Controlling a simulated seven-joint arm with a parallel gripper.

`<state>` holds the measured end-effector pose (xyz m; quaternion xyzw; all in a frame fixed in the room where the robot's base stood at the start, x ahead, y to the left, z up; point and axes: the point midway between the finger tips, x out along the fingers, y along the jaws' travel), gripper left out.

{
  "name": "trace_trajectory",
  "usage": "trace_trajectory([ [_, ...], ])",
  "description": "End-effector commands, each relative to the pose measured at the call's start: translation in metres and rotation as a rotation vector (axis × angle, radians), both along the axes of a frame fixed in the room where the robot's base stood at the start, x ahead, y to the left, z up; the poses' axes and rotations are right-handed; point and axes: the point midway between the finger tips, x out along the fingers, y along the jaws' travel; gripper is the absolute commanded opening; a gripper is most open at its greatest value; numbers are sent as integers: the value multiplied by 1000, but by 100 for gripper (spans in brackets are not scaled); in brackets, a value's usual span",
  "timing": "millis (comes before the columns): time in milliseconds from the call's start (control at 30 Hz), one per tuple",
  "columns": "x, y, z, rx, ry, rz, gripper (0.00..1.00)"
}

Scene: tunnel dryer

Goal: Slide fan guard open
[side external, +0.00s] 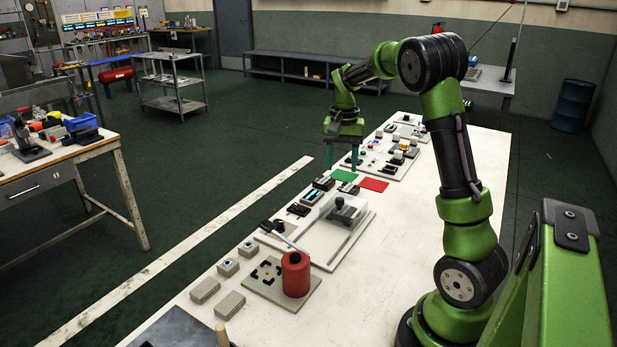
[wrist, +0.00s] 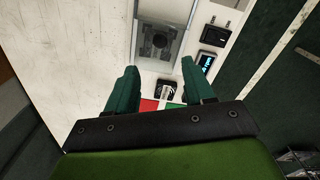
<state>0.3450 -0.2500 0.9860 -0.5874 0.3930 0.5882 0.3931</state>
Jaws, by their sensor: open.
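The fan guard (side external: 346,209), a clear cover over a dark fan-like block, stands on a pale plate with two rails in the middle of the table. In the wrist view the guard (wrist: 160,38) and its rails show at the top, ahead of my fingertips. My gripper (side external: 341,160) is open and empty, pointing down above the far part of the table, beyond the guard and apart from it. In the wrist view my gripper (wrist: 159,82) has its two green fingers spread wide. Whether the guard has a handle is too small to tell.
A red pad (side external: 374,185) and a green pad (side external: 344,176) lie beyond the guard. Small dark devices, including one with a lit screen (wrist: 206,61), sit beside it. A red cylinder (side external: 296,274) stands on a nearer plate. The table's right side (side external: 400,240) is clear.

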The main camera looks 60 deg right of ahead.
Motion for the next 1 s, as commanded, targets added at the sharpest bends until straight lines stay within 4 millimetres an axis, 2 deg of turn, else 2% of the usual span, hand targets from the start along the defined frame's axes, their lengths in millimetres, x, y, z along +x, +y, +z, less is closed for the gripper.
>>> trace_trajectory([
  [33,-1,0,-13,3,4,0,52],
  [200,-1,0,-50,2,4,-1,52],
  [433,-1,0,-88,1,2,-1,52],
  [633,0,0,-102,0,0,0,52],
  [900,0,0,-103,-1,-1,0,52],
  [933,0,0,-103,-1,-1,0,51],
  [1000,0,0,-103,-1,-1,0,40],
])
